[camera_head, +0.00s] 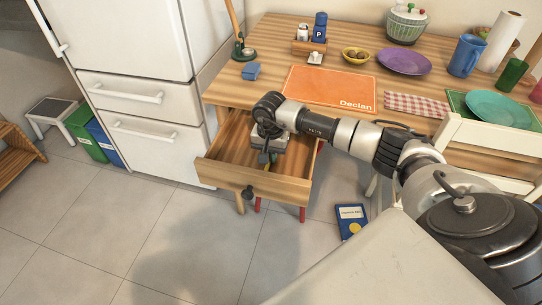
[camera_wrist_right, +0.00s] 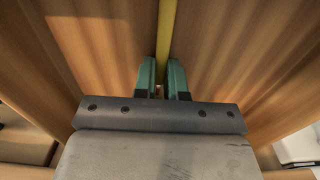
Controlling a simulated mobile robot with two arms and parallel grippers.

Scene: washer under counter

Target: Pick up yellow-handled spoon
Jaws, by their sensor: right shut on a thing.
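The yellow handle (camera_wrist_right: 166,28) of the spoon runs straight away from my right gripper in the right wrist view, along the wooden drawer floor. The spoon's head does not show. My right gripper (camera_wrist_right: 164,78) has its two green fingers close together on the handle. In the head view this gripper (camera_head: 266,157) points down inside the open drawer (camera_head: 220,163), and the spoon cannot be made out there. My left gripper is not in view.
The drawer walls surround my right gripper closely. The table (camera_head: 275,40) above carries an orange mat (camera_head: 325,88), a purple plate (camera_head: 403,61) and a blue pitcher (camera_head: 466,56). A white fridge (camera_head: 130,40) stands left. A blue box (camera_head: 351,221) lies on the floor.

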